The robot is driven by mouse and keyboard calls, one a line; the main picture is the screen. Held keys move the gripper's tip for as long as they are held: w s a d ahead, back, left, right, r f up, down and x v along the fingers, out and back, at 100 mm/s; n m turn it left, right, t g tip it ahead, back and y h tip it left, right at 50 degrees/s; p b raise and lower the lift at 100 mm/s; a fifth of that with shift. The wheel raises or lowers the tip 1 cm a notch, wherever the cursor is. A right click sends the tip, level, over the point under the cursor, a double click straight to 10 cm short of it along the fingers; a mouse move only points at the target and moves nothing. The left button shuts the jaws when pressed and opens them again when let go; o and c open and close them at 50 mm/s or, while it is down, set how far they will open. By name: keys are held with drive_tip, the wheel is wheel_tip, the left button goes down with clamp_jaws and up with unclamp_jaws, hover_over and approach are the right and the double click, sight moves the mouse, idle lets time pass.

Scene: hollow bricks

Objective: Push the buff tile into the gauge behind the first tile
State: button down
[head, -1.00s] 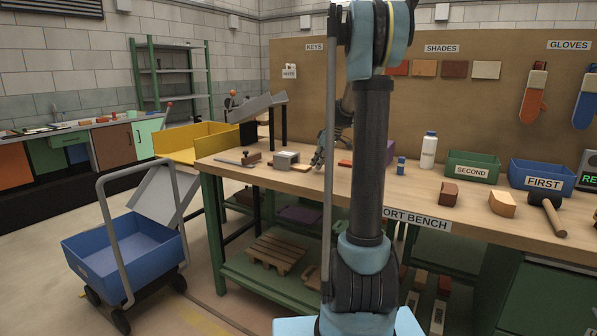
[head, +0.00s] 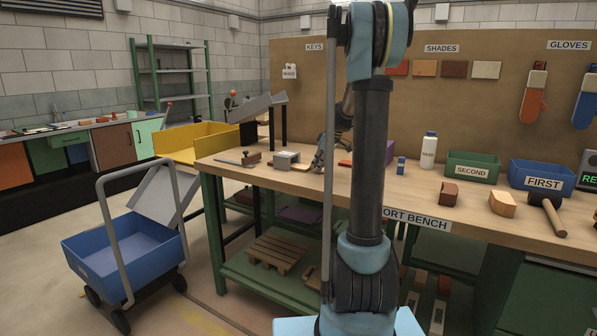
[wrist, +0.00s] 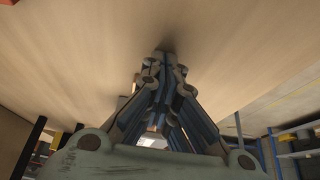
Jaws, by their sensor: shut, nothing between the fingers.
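The grey gauge (head: 286,158) stands on the bench, left of my gripper (head: 318,168). A small buff tile (head: 301,168) lies flat at the gauge's right side, between it and my gripper. I cannot tell how far the tile is inside the gauge. The first tile cannot be made out. My gripper points down, with its fingertips low over the bench top, just right of the tile. In the wrist view the fingers (wrist: 165,58) are closed together with nothing between them, and they hide much of what lies beyond.
A small red piece (head: 345,162) lies right of my gripper, partly near my arm. A blue small container (head: 401,165) and white bottle (head: 428,150) stand farther right.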

sight(300, 166)
drive_tip(key=shift+r, duration=0.15)
idle(0.4)
drive_tip(key=shift+a, duration=0.1)
drive_tip(key=shift+w+a, duration=0.85)
drive_tip(key=shift+a, duration=0.3)
drive_tip(key=shift+w+a, duration=0.9)
drive_tip(key=shift+a, duration=0.25)
drive_tip(key=shift+w+a, duration=0.85)
drive_tip(key=shift+a, duration=0.3)
drive_tip(key=shift+s+d, duration=0.15)
drive_tip(key=shift+d, duration=0.05)
drive_tip(key=shift+s+d, duration=0.3)
drive_tip(key=shift+d, duration=0.1)
drive_tip(key=shift+r, duration=0.1)
wheel_tip(300, 166, up, 8)
